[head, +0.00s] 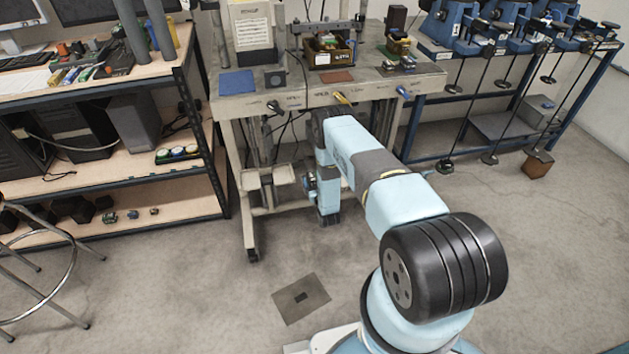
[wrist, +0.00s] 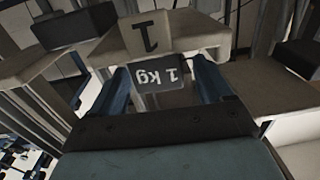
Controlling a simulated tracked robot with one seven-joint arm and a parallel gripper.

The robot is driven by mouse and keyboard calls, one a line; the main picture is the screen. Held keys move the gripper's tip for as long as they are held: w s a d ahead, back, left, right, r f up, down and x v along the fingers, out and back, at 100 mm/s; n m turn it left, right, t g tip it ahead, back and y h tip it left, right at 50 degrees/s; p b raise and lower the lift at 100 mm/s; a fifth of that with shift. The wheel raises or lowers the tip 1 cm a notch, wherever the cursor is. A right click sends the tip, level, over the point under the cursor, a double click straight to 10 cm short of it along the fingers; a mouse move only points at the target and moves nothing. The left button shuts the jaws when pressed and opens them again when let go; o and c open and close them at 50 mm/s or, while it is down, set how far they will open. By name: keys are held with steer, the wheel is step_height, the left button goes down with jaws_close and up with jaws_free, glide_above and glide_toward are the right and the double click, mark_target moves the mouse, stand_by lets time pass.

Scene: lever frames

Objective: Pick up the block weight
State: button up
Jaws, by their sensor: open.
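The block weight (wrist: 160,73) is a dark grey block marked "1 kg", upside down in the wrist view. It shows between the two blue fingers of my gripper (wrist: 161,70), which are open on either side of it. I cannot tell whether either finger touches it. A beige face marked "1" (wrist: 150,36) is directly behind the block in the picture. In the head view my gripper (head: 328,216) hangs low in front of the grey workbench, and I cannot make out the block there.
The workbench (head: 425,83) stands over the gripper, with a pale tray (head: 257,180) left of it. Another dark block (wrist: 76,26) is at upper left in the wrist view. Wooden shelves (head: 140,212) stand left, a blue rack (head: 420,140) right. The front floor is mostly clear.

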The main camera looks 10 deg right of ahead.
steer(key=shift+w, duration=0.45)
jaws_close()
stand_by(0.5)
steer(key=shift+r, duration=0.1)
